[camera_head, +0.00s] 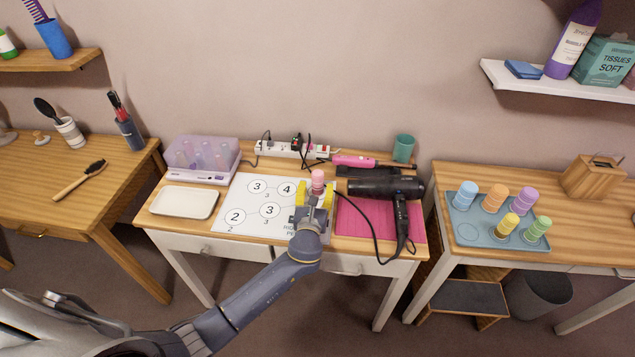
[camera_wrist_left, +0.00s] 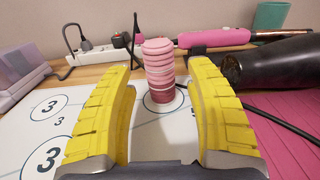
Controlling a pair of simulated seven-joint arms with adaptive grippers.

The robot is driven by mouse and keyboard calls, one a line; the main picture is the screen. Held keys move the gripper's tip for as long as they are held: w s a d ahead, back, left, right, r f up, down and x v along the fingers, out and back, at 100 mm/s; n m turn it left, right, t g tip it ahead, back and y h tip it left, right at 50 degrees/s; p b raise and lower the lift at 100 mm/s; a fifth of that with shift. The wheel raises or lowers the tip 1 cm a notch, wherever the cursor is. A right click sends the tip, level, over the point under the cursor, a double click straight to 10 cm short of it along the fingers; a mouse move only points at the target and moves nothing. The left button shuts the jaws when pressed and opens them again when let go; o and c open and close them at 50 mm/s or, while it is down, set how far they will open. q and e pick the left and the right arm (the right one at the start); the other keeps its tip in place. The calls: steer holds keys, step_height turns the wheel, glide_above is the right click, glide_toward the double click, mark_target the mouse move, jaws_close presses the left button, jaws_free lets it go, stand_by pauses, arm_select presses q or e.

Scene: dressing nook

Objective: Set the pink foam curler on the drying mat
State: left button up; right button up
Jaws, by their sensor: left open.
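The pink foam curler (camera_head: 317,178) is a ribbed pink cylinder standing upright on the white numbered sheet (camera_head: 236,195) on the middle table. My left gripper (camera_head: 315,194) is open, its yellow fingers in front of the curler. In the left wrist view the curler (camera_wrist_left: 159,70) shows between the two fingers, with gaps on both sides. A blue-grey mat or tray (camera_head: 468,234) on the right table holds several coloured curlers and has bare room at its front left. A flat pink mat (camera_head: 350,222) lies right of the sheet. I cannot tell which is the drying mat.
A black hair dryer (camera_head: 385,187) lies on the pink mat, its cord looping near the curler. A pink styling wand (camera_head: 354,161) and a power strip (camera_head: 290,150) lie behind. A white tray (camera_head: 185,203) is at the left. A gap separates the middle and right tables.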

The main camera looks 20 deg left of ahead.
arm_select(q)
steer(key=s, duration=0.2)
steer(key=s+d, duration=0.1)
steer(key=s, duration=0.5)
steer(key=shift+d, duration=0.15)
